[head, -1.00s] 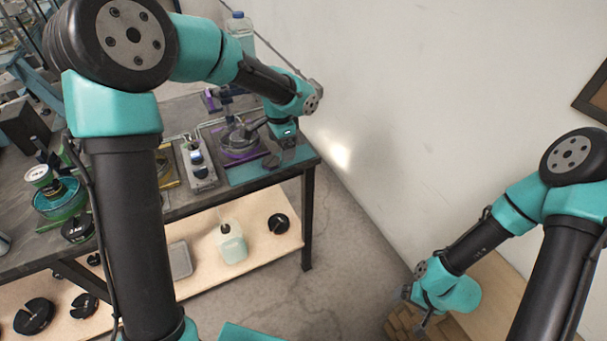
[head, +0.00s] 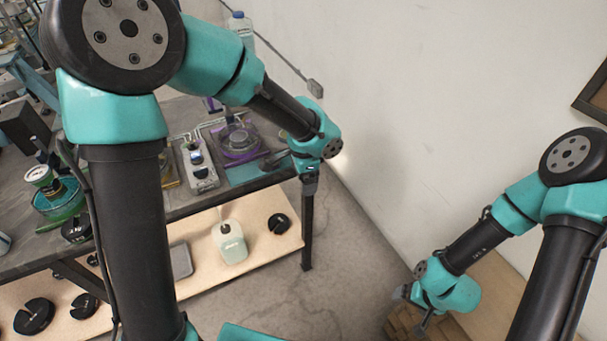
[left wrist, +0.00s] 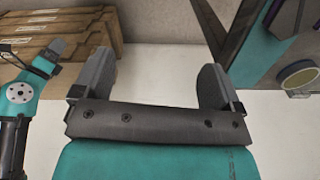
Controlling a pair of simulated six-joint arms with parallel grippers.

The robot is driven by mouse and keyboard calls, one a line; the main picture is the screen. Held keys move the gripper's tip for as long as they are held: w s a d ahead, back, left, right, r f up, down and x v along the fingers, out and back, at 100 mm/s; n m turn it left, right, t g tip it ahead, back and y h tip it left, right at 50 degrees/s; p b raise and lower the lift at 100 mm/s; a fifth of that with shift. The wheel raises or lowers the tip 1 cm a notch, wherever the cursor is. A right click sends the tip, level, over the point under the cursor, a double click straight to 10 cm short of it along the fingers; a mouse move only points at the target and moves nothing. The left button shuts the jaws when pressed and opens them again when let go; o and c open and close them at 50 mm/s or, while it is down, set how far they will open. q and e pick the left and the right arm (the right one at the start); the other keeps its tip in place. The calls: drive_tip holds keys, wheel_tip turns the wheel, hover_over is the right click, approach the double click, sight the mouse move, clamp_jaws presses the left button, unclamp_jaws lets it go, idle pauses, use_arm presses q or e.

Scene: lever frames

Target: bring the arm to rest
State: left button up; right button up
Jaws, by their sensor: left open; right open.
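My left gripper (head: 309,184) is at the right end of the workbench (head: 185,207), beside its front corner, seen nearly edge-on in the head view. In the left wrist view its two fingers (left wrist: 155,78) stand wide apart, with nothing between them. My right gripper (head: 416,312) hangs low at the right, over or in front of stacked wooden boxes (head: 400,325); its fingertips are small there. Part of the right arm also shows at the left of the left wrist view.
The bench holds a teal mat (head: 243,174), a purple ring fixture (head: 240,140) and a grey instrument (head: 199,165). A lower shelf carries a pale jug (head: 230,245) and a black disc (head: 278,223). A white wall (head: 440,110) rises at right. Bare floor (head: 340,265) lies between.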

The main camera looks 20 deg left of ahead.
use_arm(q)
drive_tip(key=shift+f, duration=0.1)
idle(0.3)
drive_tip(key=s+a+f+n+h, duration=0.1)
drive_tip(key=s+f+n, duration=0.3)
drive_tip(key=f, duration=0.5)
drive_tip(key=s+a+f+n+h, duration=0.1)
drive_tip(key=s+a+f+n, duration=0.3)
drive_tip(key=f, duration=0.6)
drive_tip(key=s+a+f+n+h, duration=0.1)
drive_tip(key=s+a+f+n, duration=0.2)
drive_tip(key=s+f+n, duration=0.2)
wheel_tip(320, 180, down, 4)
drive_tip(key=shift+s+a+f+t+h, duration=0.2)
drive_tip(key=shift+s+t+h, duration=0.2)
drive_tip(key=shift+s, duration=0.7)
